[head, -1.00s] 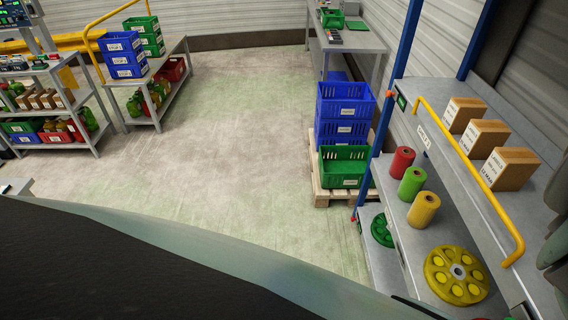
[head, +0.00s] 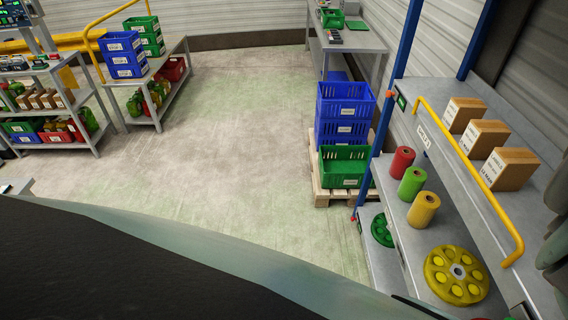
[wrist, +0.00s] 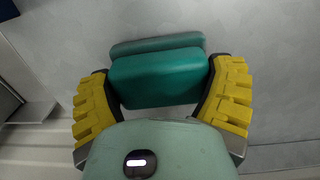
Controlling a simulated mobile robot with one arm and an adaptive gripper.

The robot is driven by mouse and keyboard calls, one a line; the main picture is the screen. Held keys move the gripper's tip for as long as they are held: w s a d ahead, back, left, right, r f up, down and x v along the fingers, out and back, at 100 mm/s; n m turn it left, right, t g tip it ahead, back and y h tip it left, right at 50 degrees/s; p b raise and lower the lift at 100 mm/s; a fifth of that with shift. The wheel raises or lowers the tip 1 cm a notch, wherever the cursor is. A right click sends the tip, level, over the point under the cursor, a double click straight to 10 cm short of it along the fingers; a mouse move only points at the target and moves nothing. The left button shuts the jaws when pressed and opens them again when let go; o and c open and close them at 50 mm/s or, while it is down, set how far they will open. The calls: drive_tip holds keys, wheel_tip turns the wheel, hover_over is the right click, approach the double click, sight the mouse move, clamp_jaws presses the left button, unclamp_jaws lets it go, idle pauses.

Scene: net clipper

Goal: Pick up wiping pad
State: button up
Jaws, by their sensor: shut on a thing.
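The wiping pad (wrist: 160,78) is a teal-green block in the wrist view. It lies between the two yellow ribbed fingers of my gripper (wrist: 162,88). The fingers are closed on its left and right sides. A thinner green strip shows along its far edge; I cannot tell whether it is part of the pad or a second thing. A grey surface lies behind the pad; whether the pad touches it is unclear. The head view does not show the pad or the gripper's fingers.
On the right, a shelf rack (head: 407,235) holds colored rolls, a yellow wheel (head: 456,275) and cardboard boxes (head: 510,168). Blue crates (head: 345,102) and a green crate (head: 344,167) stand on a pallet. The middle floor is clear. Tables with crates stand at the far left.

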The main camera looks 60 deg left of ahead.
wheel_tip(320, 180, up, 7)
drive_tip(key=shift+w+a+r+p, duration=0.1)
drive_tip(key=shift+a+p, duration=0.05)
drive_tip(key=shift+p, duration=0.55)
drive_tip(key=shift+r+b, duration=0.5)
drive_tip(key=shift+r, duration=0.8)
